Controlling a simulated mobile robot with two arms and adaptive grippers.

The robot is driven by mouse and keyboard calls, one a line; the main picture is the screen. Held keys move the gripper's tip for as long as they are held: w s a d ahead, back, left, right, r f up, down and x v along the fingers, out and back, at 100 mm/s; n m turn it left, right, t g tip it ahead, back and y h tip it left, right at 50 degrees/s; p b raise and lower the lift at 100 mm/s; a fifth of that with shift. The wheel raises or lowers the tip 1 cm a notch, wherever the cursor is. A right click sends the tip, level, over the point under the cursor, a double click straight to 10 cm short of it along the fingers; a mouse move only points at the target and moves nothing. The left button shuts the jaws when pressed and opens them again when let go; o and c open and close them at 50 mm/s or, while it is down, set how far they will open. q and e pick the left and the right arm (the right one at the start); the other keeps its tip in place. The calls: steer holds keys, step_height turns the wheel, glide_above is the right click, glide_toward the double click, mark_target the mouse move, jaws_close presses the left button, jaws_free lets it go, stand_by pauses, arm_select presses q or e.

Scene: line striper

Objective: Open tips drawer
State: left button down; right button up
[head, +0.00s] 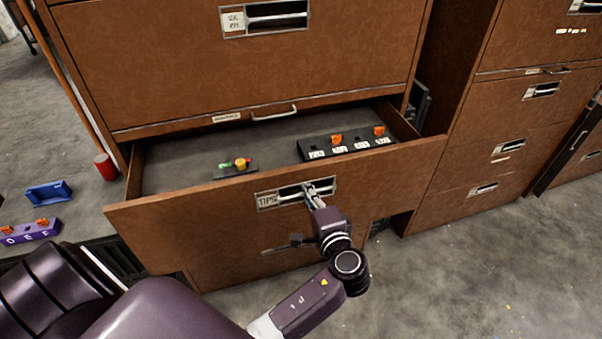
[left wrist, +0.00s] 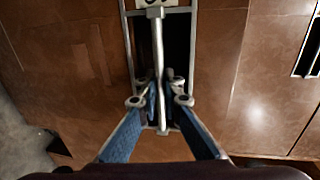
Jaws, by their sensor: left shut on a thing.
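The tips drawer (head: 220,215) is a brown drawer with a label reading TIPS, pulled out from the cabinet so its grey inside shows. Its metal handle (head: 293,193) sits in a recess on the front. My left gripper (head: 314,190) is shut on this handle. In the left wrist view the handle bar (left wrist: 158,60) runs between the two blue-padded fingers of my left gripper (left wrist: 160,98). Inside the drawer lie a black rack (head: 345,147) with orange pieces and white labels, and a small dark block (head: 235,171) with green, yellow and red pieces. My right gripper is not in view.
A closed drawer (head: 240,60) is above the open one. Another brown cabinet (head: 505,120) stands to the right. On the left are a red cylinder (head: 106,167), a blue bin (head: 48,193) and a purple rack (head: 30,232). The grey floor (head: 500,270) at front right is clear.

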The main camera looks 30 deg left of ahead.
arm_select(q)
steer(key=f+v, duration=0.2)
steer(key=v, duration=0.8)
steer(key=shift+s+d, duration=0.35)
steer(key=shift+d, duration=0.05)
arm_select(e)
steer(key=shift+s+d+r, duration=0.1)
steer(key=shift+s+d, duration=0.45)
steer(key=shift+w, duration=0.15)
arm_select(q)
steer(key=c, duration=2.3)
jaws_free()
steer(key=shift+c, duration=0.2)
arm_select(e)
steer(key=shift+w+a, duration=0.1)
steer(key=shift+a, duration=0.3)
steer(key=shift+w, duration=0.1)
